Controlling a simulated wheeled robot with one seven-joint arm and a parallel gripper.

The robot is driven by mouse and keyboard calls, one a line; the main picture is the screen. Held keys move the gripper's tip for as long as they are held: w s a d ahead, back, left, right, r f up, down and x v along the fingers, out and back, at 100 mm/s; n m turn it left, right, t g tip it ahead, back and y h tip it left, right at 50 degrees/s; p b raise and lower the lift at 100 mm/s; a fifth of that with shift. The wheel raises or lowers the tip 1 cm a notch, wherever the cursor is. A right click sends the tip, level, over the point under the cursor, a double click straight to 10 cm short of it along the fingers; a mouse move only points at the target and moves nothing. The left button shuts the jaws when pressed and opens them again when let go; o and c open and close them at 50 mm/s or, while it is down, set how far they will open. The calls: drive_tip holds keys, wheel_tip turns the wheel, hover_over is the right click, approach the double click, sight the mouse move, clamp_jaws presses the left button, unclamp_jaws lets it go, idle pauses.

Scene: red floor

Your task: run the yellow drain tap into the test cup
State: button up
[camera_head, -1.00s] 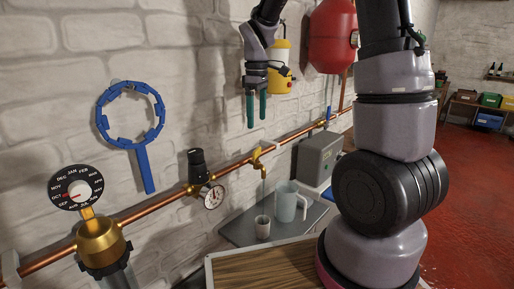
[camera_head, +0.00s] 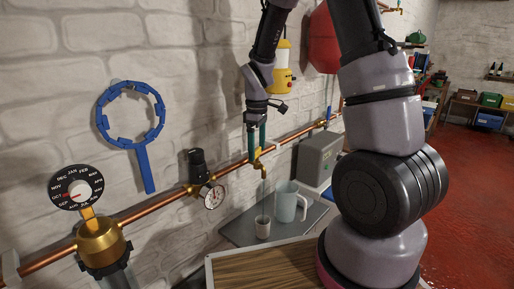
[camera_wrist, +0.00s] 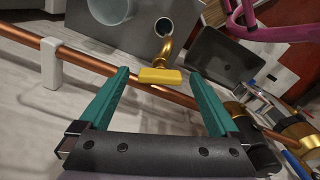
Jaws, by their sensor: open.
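The yellow drain tap (camera_head: 257,161) sits on the copper pipe along the wall, its spout pointing down. In the wrist view its yellow handle (camera_wrist: 160,76) lies between the far ends of my gripper's two green fingers, with a gap on each side. My gripper (camera_head: 257,145) is open and points down right over the tap. It also shows in the wrist view (camera_wrist: 160,95). The small test cup (camera_head: 262,228) stands upright on a grey tray under the tap. In the wrist view the cup (camera_wrist: 164,27) shows beyond the spout, partly hidden by it.
A clear jug (camera_head: 287,203) stands right of the cup on the grey tray (camera_head: 238,229). A grey box (camera_head: 318,157) is farther right. A pressure gauge (camera_head: 212,195) and a brass filter (camera_head: 100,243) with a month dial sit along the copper pipe (camera_head: 150,207) to the left.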

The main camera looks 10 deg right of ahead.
sight(257, 149)
drive_tip(key=c, duration=1.4)
drive_tip(key=shift+o, duration=0.2)
drive_tip(key=m, duration=0.4)
drive_tip(key=o, duration=1.4)
drive_tip(key=shift+c, duration=0.2)
wheel_tip(257, 149, up, 11)
